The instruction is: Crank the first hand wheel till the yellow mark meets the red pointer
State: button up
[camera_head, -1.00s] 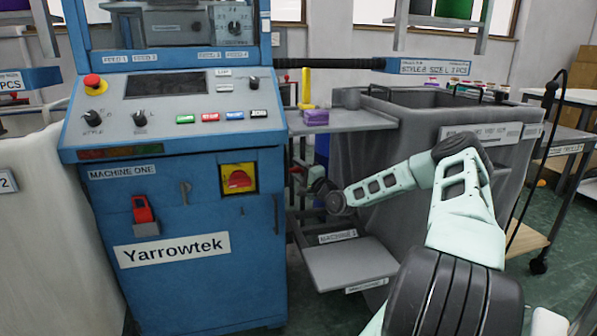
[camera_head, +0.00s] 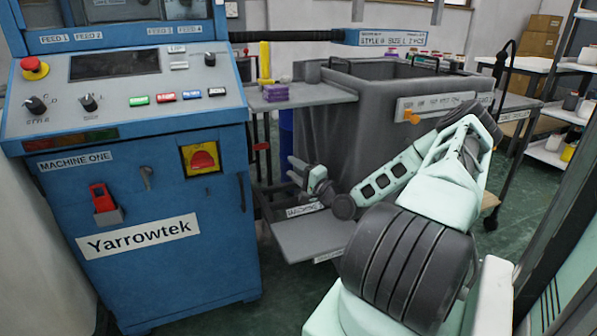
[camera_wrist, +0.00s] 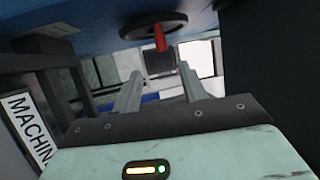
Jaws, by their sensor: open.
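In the wrist view a dark round wheel (camera_wrist: 152,27) sits under a blue surface, seen at a steep angle. A red piece (camera_wrist: 160,38) shows at the wheel, above a dark block (camera_wrist: 160,63); I cannot tell whether it is the pointer. No yellow mark shows on the wheel. My gripper (camera_wrist: 159,72) is open, its two fingers apart below the wheel and block, with nothing seen held. In the head view my gripper (camera_head: 297,170) is low beside the right side of the blue machine (camera_head: 150,190) labelled MACHINE ONE. The wheel cannot be made out there.
A grey shelf (camera_head: 310,95) with a purple block (camera_head: 275,92) juts out above my gripper. A lower grey tray (camera_head: 310,240) lies below it. A large grey bin (camera_head: 365,120) stands behind my arm. A MACHINE label (camera_wrist: 27,130) is close at left in the wrist view.

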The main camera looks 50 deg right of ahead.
jog(key=shift+v, duration=0.8)
